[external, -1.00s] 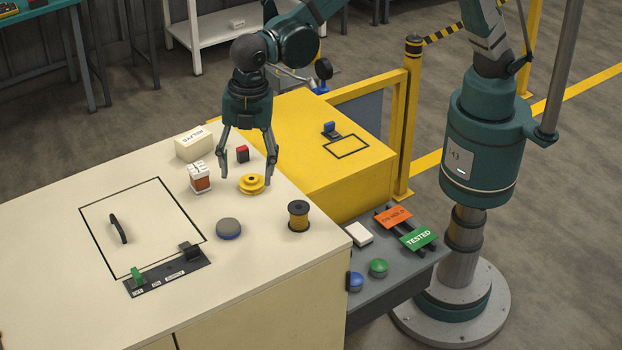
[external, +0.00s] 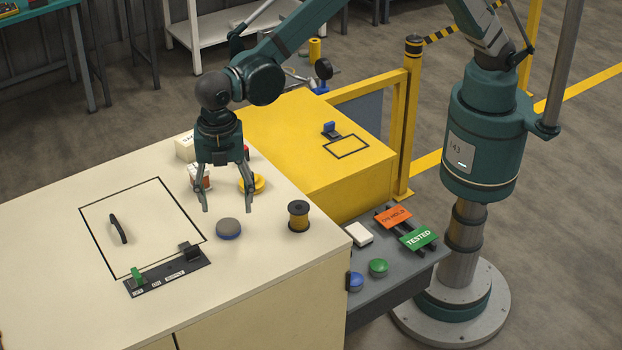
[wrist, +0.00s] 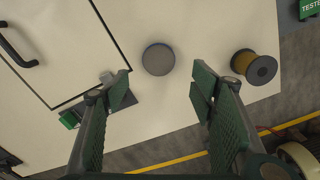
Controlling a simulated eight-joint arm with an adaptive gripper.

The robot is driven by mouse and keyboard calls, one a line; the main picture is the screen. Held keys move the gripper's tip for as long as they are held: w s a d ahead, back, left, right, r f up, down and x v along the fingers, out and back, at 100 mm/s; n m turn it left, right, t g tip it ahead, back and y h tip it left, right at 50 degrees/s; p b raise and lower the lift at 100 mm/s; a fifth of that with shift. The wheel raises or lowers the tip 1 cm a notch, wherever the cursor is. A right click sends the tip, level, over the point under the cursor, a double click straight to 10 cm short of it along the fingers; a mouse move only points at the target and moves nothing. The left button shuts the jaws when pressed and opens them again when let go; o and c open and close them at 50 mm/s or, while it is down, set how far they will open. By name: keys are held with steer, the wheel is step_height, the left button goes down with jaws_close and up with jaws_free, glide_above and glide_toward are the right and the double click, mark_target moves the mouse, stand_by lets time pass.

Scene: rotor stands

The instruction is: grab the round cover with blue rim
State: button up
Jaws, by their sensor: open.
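The round cover (external: 228,228) is a grey disc with a blue rim. It lies flat on the cream bench top, between the black-outlined square and the spool. It also shows in the wrist view (wrist: 158,59), ahead of my fingertips and between their lines. My gripper (external: 227,208) is open and empty, fingers pointing down, above and slightly behind the cover in the external view. In the wrist view my gripper (wrist: 163,88) has its two fingers wide apart with nothing between them. No finger appears to touch the cover.
A dark-ended spool (external: 299,216) stands right of the cover. A yellow pulley (external: 258,184) and a red-and-white box (external: 198,178) are partly hidden behind my fingers. A switch panel (external: 167,273) lies front left. A black handle (external: 118,228) stands inside the outlined square.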

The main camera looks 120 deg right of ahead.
mark_target(228, 225)
steer(key=shift+f, duration=1.3)
steer(key=shift+d+f+p, duration=0.15)
steer(key=shift+f+p, duration=0.2)
steer(key=shift+f, duration=2.25)
steer(key=shift+c, duration=0.2)
steer(key=c, duration=1)
